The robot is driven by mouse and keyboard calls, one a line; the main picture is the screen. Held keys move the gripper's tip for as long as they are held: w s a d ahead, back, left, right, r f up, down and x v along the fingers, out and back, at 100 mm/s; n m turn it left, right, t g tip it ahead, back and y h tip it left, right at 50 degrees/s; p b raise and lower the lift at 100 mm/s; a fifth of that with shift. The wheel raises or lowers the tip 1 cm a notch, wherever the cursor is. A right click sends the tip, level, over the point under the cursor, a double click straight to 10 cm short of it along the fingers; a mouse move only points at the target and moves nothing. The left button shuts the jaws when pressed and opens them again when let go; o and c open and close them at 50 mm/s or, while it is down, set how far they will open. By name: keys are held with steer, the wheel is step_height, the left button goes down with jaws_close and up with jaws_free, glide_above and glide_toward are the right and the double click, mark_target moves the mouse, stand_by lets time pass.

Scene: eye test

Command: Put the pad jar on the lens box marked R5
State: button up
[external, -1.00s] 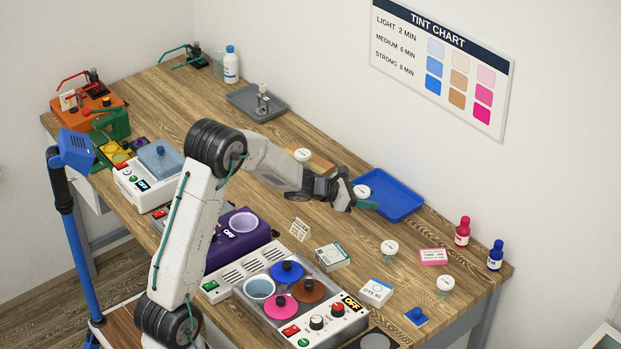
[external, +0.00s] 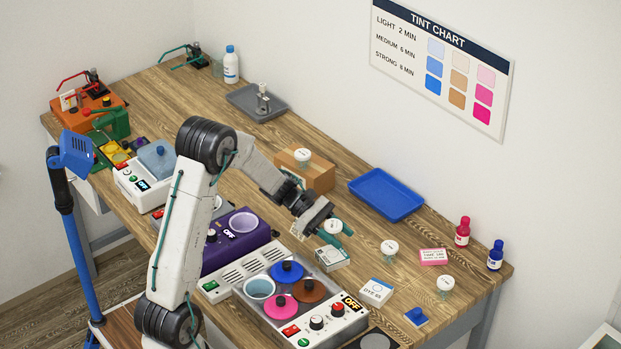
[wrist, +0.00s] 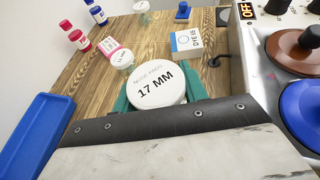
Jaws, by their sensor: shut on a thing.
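My gripper (external: 334,231) has teal fingers and is shut on a pad jar. The jar's white lid (wrist: 157,86) reads "NOSE PADS 17 MM" in the wrist view; the lid (external: 332,226) also shows between the fingers in the external view. A small white and green box (external: 333,258), which looks like a lens box, lies on the table just below the gripper. Its marking is too small to read, so I cannot tell if it is R5. I cannot tell whether jar and box touch. In the wrist view the jar and gripper hide this box.
Other white-lidded jars stand on a cardboard box (external: 318,178) and on the table (external: 389,249), (external: 445,285). A dye box (external: 375,291), pink box (external: 433,257) and blue tray (external: 386,195) are nearby. The dye bath unit (external: 240,285) stands close at left.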

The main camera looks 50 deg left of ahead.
mark_target(337, 256)
steer(key=shift+f, duration=2.35)
steer(key=shift+f, duration=0.1)
steer(key=o, duration=1)
